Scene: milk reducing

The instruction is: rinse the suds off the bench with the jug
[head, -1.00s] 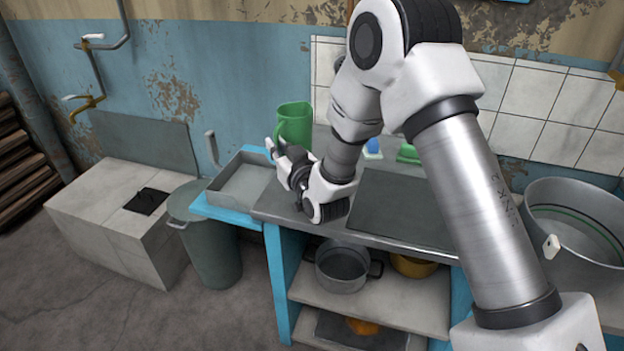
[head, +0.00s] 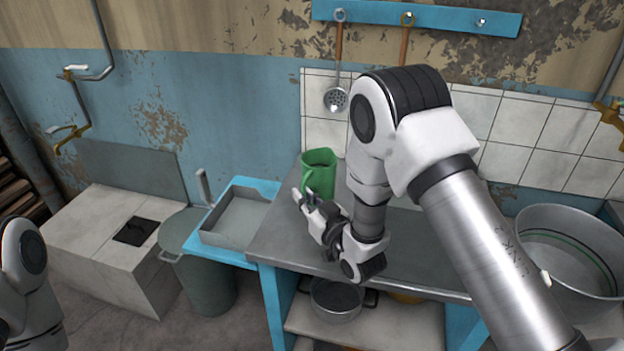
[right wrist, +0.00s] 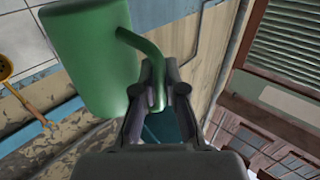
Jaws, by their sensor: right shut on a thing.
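The green jug (head: 319,175) is over the left part of the grey bench (head: 279,228), close to the wall. It looks roughly upright; I cannot tell whether its base touches the bench. My right gripper (head: 303,198) is at the jug's near left side. In the right wrist view, the gripper (right wrist: 156,92) is shut on the jug's handle, with the green jug body (right wrist: 92,38) to the left. I cannot make out suds; my right arm hides much of the bench top. My left gripper is out of view.
A shallow grey sink tray (head: 238,221) adjoins the bench's left end. A large metal basin (head: 570,245) stands at the right. A lidded bin (head: 195,270) is on the floor. A ladle (head: 336,98) hangs from the blue rail. A pot (head: 336,300) sits below the bench.

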